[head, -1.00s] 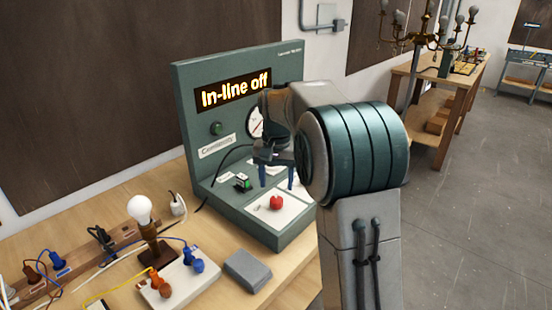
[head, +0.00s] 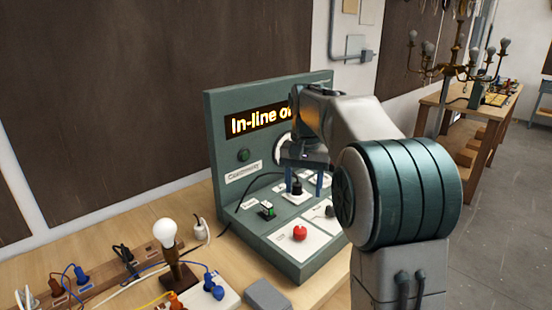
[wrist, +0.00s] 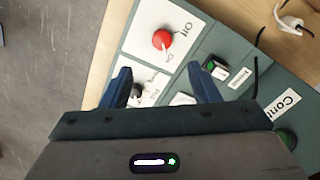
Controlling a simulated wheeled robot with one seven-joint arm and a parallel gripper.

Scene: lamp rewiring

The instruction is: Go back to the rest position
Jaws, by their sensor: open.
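My gripper (head: 303,186) is open and empty, with its blue fingers pointing down over the base of the green test panel (head: 222,145). In the wrist view my gripper (wrist: 165,88) shows two blue fingers apart with nothing between them. The panel's lit display reads "In-line of…", its end hidden by my arm. A red knob (head: 299,233) sits on a white plate of the panel base, and it also shows in the wrist view (wrist: 162,40). A green-lit rocker switch (head: 267,210) stands to its left.
A lamp with a white bulb (head: 165,233) stands on the wooden bench (head: 75,235) at left, near blue and orange plugs and cables. A grey box (head: 268,295) lies in front of the panel. A chandelier (head: 455,65) stands at the back right. Open floor is at right.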

